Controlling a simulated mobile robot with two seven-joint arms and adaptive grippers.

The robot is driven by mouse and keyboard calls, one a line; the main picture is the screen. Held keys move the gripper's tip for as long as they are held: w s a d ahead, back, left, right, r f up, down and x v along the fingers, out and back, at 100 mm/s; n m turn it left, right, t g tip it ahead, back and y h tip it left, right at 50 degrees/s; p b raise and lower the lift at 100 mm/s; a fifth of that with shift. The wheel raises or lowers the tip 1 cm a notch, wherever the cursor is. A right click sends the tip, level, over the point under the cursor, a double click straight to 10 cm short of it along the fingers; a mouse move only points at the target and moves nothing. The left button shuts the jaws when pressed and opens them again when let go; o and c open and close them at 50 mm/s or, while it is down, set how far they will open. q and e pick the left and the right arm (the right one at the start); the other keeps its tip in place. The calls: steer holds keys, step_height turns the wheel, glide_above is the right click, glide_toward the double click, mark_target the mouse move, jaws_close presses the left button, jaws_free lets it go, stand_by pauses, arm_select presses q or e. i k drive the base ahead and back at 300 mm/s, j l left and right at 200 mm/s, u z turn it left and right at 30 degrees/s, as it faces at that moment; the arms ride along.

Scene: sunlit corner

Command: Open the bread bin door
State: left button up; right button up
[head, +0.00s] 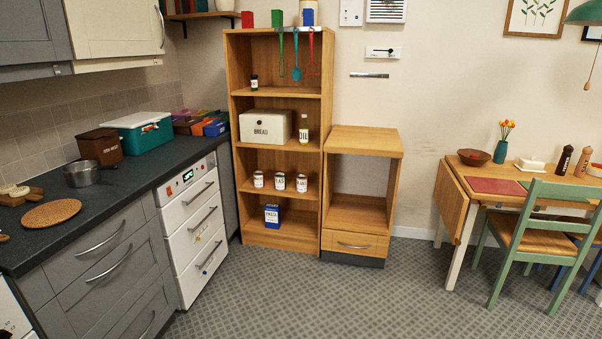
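A cream bread bin (265,126) labelled "BREAD" stands on the second shelf from the top of a wooden shelf unit (233,150). Its front door looks shut, and a small dark knob shows near the top of the front. An oil bottle (304,129) stands close to its right side. Neither of my grippers is in the head view.
A dark counter (120,185) with a saucepan (82,174) and boxes runs along the left. A low wooden cabinet (364,142) stands right of the shelves. A table (454,200) and green chair (545,232) are at the right. The carpet (330,295) before the shelves is clear.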

mark_target(257, 129)
steer(key=i, duration=3)
